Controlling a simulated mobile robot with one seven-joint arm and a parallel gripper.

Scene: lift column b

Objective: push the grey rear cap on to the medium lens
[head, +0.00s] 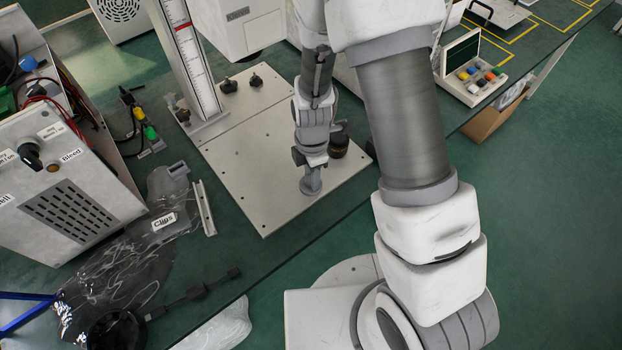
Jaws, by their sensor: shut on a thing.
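My gripper (311,160) points down over the pale metal plate (262,190), near its front right part. It is shut on a small grey round piece (311,182), which looks like the grey rear cap. Its upper part is hidden by the fingers, and I cannot tell whether it touches anything below. A dark, short cylinder (340,144), which looks like a lens, stands on the plate just right of and behind my gripper, partly hidden by it. I cannot tell its size class or whether it is the medium lens.
A column with a scale (189,55) rises from the plate's back left, with black knobs (228,86) nearby. A grey control box (60,170), clear bag labelled Clips (130,255) and metal strip (204,208) lie left. A tray of coloured pieces (475,75) is back right.

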